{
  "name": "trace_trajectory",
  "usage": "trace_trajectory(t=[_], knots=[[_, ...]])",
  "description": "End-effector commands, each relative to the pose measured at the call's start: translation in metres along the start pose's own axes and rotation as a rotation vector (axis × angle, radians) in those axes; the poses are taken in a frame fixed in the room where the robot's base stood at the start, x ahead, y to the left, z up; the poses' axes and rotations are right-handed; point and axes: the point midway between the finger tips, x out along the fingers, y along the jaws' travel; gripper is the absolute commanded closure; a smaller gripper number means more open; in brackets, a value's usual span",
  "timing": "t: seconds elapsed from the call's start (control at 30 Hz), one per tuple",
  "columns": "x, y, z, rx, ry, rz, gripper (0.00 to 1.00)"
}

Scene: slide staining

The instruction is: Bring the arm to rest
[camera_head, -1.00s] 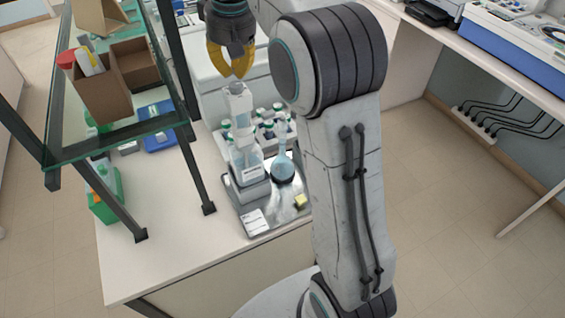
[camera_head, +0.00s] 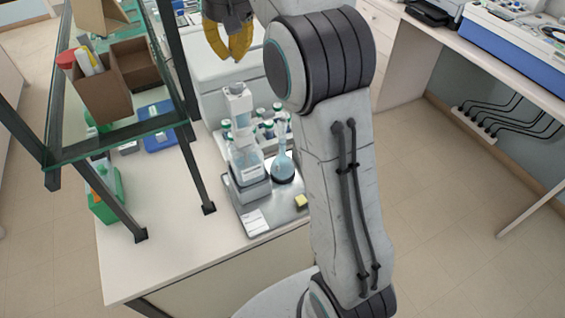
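My gripper (camera_head: 232,57) has yellow fingers and hangs near the top of the picture. It is above and apart from the white-topped dispenser bottle (camera_head: 247,160). The fingers curve toward each other with their tips close together, and I see nothing held between them. Whether the tips touch is hard to tell at this size. My arm stands raised at the middle of the picture, hiding part of the bench behind it.
A glass shelf (camera_head: 120,135) with dark posts stands left. Another bench (camera_head: 425,25) is at right. Open floor (camera_head: 440,200) lies right of my arm.

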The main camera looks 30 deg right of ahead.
Motion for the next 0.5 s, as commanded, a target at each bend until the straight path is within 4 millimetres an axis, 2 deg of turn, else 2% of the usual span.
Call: trace_trajectory(t=[0.2, 0.5], knots=[[-0.0081, 0.0, -0.0013, 0.0, 0.0, 0.0, 1.0], [-0.0086, 0.0, -0.0011, 0.0, -0.001, 0.0, 1.0]])
